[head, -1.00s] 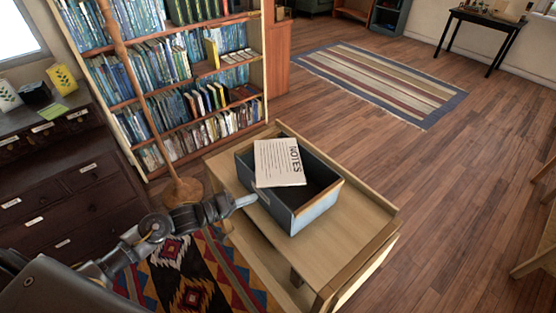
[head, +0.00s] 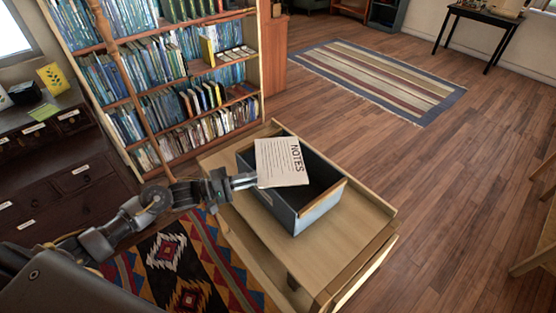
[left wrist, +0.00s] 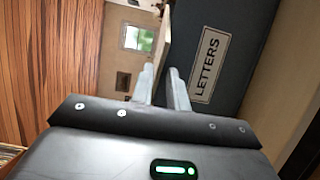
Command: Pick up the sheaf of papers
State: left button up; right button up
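A gap shows beside the right finger. My right gripper is not in view.
The box, labelled "LETTERS" in the left wrist view (left wrist: 258,60), stands on a wooden cart (head: 345,245). A full bookcase (head: 255,85) is behind on the left, beside a dark drawer cabinet (head: 75,180). Open floor (head: 455,175) lies to the right.

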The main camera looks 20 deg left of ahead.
pick_arm(q)
jog(key=shift+w+d, duration=0.35)
jog(key=shift+d, duration=0.2)
grip_shut()
jog(key=shift+r, duration=0.2)
